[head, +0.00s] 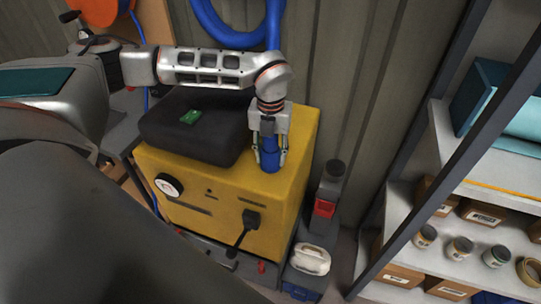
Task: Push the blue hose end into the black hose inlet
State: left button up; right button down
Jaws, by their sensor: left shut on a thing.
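My left gripper (270,160) points down over the right part of the yellow machine's top (297,150). It is shut on the blue hose end (270,166), which shows between its fingers. Whether the hose end touches the machine's top is not clear. The blue hose (235,38) loops down the wall behind my left arm. I cannot make out the black hose inlet; it may be hidden under the hose end and gripper. My right gripper is not in view.
Shelves (485,185) with boxes and cans stand at right.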

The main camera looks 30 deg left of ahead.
pick_arm(q)
notch_tip(320, 180, up, 20)
dwell(0.5)
dwell(0.3)
jog(key=m, duration=2.2)
send_over(272, 149)
jog(key=s+d, duration=0.1)
jog(key=d, duration=0.2)
notch_tip(272, 149, down, 7)
jog(key=s+d+f+m, duration=0.2)
jog(key=f+m, duration=0.3)
jog(key=m, duration=1.3)
jog(key=shift+s+d+f+m, duration=0.3)
jog(key=shift+d, duration=0.4)
